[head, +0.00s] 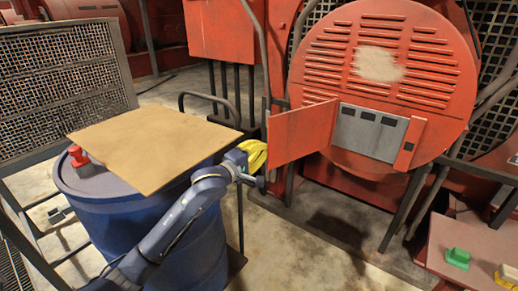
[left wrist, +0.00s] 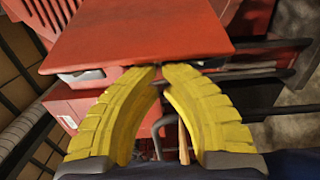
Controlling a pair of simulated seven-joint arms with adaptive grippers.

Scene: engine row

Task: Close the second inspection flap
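A red inspection flap (head: 302,131) stands swung open at the left of an opening in the round red engine housing (head: 440,85). Behind it, a grey panel (head: 368,132) with several dark windows shows. My left gripper (head: 258,155), with yellow ribbed fingers, is at the flap's outer left edge. In the left wrist view, the fingers (left wrist: 160,68) are shut with their tips nearly together, right at the edge of the red flap (left wrist: 140,35). Whether they touch it I cannot tell. My right gripper is not in view.
A blue drum (head: 195,245) with a tan board (head: 155,145) and a red-handled object (head: 77,156) on top stands left, close to my left arm. Metal rails (head: 215,98) stand behind. A green block (head: 458,258) lies at lower right. Floor before the housing is clear.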

